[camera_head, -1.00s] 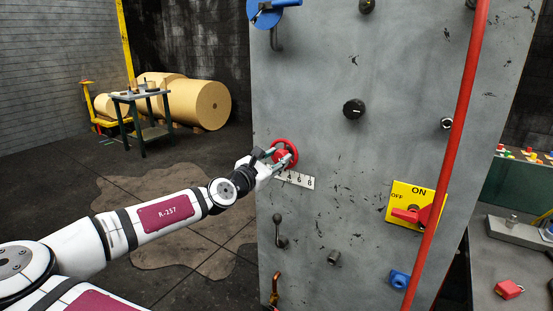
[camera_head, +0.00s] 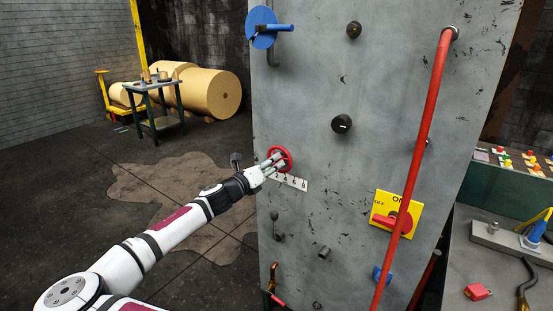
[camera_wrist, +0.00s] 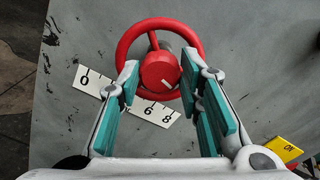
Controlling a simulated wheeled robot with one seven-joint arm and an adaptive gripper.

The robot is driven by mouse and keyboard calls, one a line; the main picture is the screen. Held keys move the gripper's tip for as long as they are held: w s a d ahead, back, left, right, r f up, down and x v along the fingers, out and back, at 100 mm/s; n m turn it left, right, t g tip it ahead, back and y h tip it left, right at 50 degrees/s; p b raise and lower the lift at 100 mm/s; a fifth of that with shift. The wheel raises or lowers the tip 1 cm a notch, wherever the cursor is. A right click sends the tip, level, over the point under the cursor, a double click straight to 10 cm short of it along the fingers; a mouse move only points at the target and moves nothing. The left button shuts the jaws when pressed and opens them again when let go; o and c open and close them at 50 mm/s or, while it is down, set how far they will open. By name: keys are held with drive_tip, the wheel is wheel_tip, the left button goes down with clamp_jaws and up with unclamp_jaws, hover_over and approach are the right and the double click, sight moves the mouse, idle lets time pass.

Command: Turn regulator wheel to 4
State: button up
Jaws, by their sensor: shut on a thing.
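The red regulator wheel (camera_head: 289,154) is on the grey panel. In the wrist view the wheel (camera_wrist: 122,42) has a round hub (camera_wrist: 160,70) with a short white mark on its lower right. A white number plate (camera_wrist: 88,80) lies below it; 0, 6 and 8 are readable there and a finger covers its middle. The mark slants down and right, to the right of the 8. My gripper (camera_wrist: 160,66) is shut on the wheel, its fingertips on either side of the hub. In the head view my gripper (camera_head: 274,162) partly hides the wheel.
A red pipe (camera_head: 425,120) runs down in front of the panel at the right, by the yellow ON/OFF switch plate (camera_head: 410,203). A black knob (camera_head: 341,124) sticks out above right of the wheel. The floor left of the panel is open.

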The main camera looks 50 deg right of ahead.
drive_tip(key=shift+s+n+p, duration=0.1)
drive_tip(key=shift+n+p, duration=0.8)
drive_tip(key=shift+n, duration=0.3)
drive_tip(key=shift+f, duration=0.1)
drive_tip(key=o, duration=1.2)
drive_tip(key=shift+c, duration=0.2)
drive_tip(key=a, duration=1.2)
drive_tip(key=shift+s, duration=0.35)
